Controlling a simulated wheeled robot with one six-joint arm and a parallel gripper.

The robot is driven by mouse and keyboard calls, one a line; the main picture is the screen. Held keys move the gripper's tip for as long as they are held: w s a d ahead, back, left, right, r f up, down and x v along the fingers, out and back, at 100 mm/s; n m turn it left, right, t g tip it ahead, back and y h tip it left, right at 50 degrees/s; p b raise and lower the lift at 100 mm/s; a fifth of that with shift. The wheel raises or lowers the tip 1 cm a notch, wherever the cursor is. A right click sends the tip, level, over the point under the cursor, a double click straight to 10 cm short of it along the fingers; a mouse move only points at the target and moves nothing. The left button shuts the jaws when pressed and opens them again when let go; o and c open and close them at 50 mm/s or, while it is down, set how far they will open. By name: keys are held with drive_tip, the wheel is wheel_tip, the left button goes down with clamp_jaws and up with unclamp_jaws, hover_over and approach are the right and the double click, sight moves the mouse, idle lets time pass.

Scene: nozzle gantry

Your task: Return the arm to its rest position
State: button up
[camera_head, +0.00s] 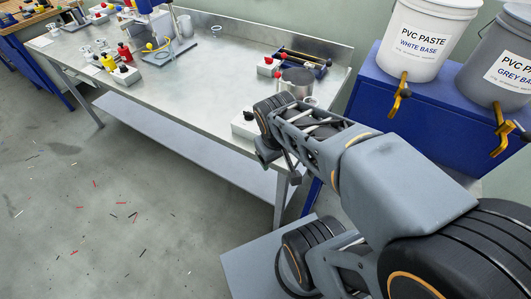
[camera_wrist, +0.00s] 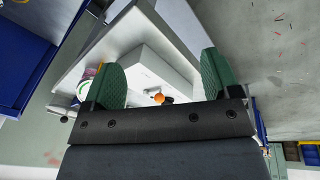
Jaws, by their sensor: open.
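My arm reaches from the lower right toward the near right corner of the metal workbench in the head view, and its end is largely hidden by its own links. In the wrist view my gripper (camera_wrist: 160,60) shows two green-padded fingers set wide apart, with nothing held between them. A white box (camera_wrist: 150,72) with a small orange knob (camera_wrist: 158,97) shows beyond the gap between the fingers. In the head view a white box (camera_head: 243,126) with a dark knob sits on the bench just left of the arm's end.
The metal workbench (camera_head: 200,88) has a clear middle. A metal pot (camera_head: 297,82) stands close behind the arm. A white PVC paste bucket (camera_head: 425,45) and a grey one (camera_head: 505,70) with brass taps stand on a blue cabinet (camera_head: 375,90) at right.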

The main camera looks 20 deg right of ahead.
drive_tip(key=a, duration=0.1)
drive_tip(key=a+r+t+y, duration=0.1)
drive_tip(key=a+r+m+y, duration=0.1)
drive_tip(key=shift+a, duration=0.35)
wheel_tip(320, 180, up, 3)
drive_tip(key=shift+s+f+t+p, duration=0.1)
drive_tip(key=shift+f+t+p, duration=0.15)
drive_tip(key=shift+p, duration=0.8)
drive_tip(key=shift+c, duration=0.3)
